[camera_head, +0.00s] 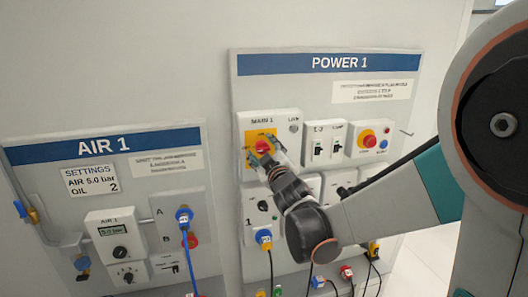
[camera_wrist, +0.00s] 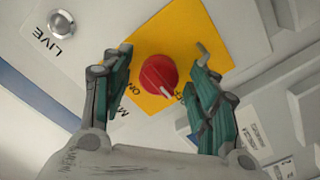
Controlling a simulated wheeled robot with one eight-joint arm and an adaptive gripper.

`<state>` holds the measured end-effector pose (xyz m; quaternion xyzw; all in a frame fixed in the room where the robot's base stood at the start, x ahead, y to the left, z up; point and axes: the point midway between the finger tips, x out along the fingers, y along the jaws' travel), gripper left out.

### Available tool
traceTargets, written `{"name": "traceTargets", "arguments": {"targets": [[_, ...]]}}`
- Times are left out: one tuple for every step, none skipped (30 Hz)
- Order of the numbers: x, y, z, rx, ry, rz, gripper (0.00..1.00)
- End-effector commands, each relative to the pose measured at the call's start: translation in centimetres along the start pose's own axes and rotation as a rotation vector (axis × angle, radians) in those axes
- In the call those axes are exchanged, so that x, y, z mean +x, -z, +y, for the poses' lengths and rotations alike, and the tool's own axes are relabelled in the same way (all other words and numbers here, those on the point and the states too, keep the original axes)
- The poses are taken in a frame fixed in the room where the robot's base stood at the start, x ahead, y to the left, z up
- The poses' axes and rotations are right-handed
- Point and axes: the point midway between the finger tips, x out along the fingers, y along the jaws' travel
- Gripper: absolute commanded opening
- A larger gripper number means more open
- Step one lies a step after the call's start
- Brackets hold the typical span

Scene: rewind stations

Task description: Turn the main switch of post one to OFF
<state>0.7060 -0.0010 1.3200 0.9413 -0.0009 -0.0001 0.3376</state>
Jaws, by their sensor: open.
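The main switch of post one is a red rotary knob (camera_head: 262,146) on a yellow plate under the MAIN 1 label, on the POWER 1 board (camera_head: 420,90). In the wrist view the red knob (camera_wrist: 157,74) lies between my fingers, with its white mark pointing down and slightly right. ON is lettered left of the mark; lettering to its right is partly hidden by a finger. My gripper (camera_wrist: 164,58) is open, its fingers on either side of the knob, with gaps visible. In the head view my gripper (camera_head: 274,158) covers the plate's lower right.
The LIVE lamp (camera_wrist: 61,23) is beside the yellow plate. Breakers (camera_head: 325,148) and a red button (camera_head: 368,140) are to the right. The AIR 1 board (camera_head: 60,146) is at left.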

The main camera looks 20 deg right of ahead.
Motion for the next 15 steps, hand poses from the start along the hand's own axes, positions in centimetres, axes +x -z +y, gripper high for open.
{"name": "traceTargets", "arguments": {"targets": [[-0.3,0.0,0.0,0.0,0.0,0.0,0.54],[-0.6,0.0,0.0,0.0,0.0,0.0,0.54],[-1.1,0.0,0.0,0.0,0.0,0.0,0.54],[-1.6,0.0,0.0,0.0,0.0,0.0,0.54],[-2.0,0.0,0.0,0.0,0.0,0.0,0.54],[-2.8,0.0,0.0,0.0,0.0,0.0,0.54],[-3.4,0.0,0.0,0.0,0.0,0.0,0.54],[-4.0,0.0,0.0,0.0,0.0,0.0,0.54],[-4.8,0.0,0.0,0.0,0.0,0.0,0.54],[-5.5,0.0,0.0,0.0,0.0,0.0,0.54],[-6.2,0.0,0.0,0.0,0.0,0.0,0.54],[-6.9,0.0,0.0,0.0,0.0,0.0,0.54],[-7.5,0.0,0.0,0.0,0.0,0.0,0.54],[-8.1,0.0,0.0,0.0,0.0,0.0,0.54],[-8.8,0.0,0.0,0.0,0.0,0.0,0.54]]}}
